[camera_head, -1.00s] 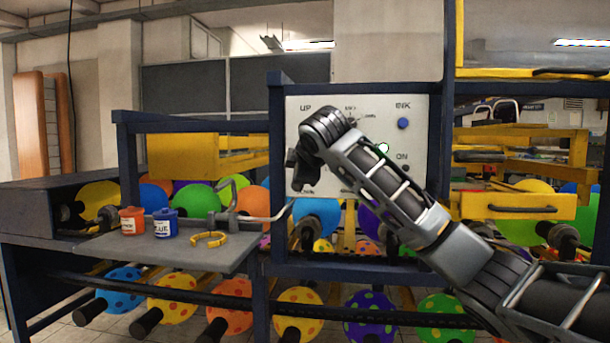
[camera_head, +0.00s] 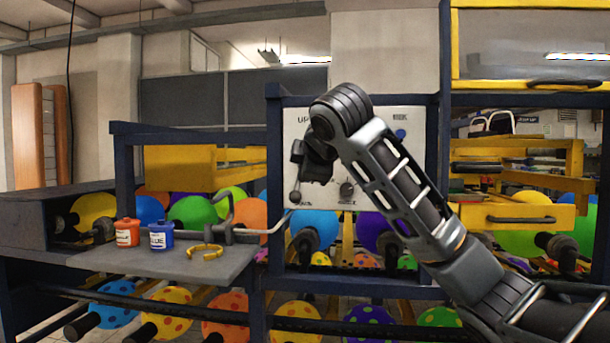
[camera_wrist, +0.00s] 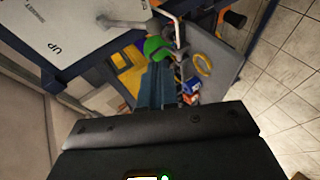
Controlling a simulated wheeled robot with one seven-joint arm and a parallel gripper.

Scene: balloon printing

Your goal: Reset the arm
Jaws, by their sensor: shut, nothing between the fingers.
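My arm reaches up across the right half of the head view and bends at its top joint in front of the white control panel (camera_head: 413,190). My gripper (camera_head: 297,190) hangs below that bend, dark and small, close to the panel's lower left part. It is shut and empty. My arm hides much of the panel's middle. A blue button (camera_head: 400,134) shows at the panel's upper right and a dark knob (camera_head: 347,190) low on it. In the wrist view the panel (camera_wrist: 45,35) lies at the upper left, with "UP" readable.
A grey side table (camera_head: 190,265) at the left bears a red jar (camera_head: 127,232), a blue jar (camera_head: 161,235) and a yellow ring (camera_head: 205,250). Several coloured balloons sit on rollers behind and below. A yellow drawer (camera_head: 530,216) is at the right. The dark blue frame (camera_head: 276,180) stands beside the panel.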

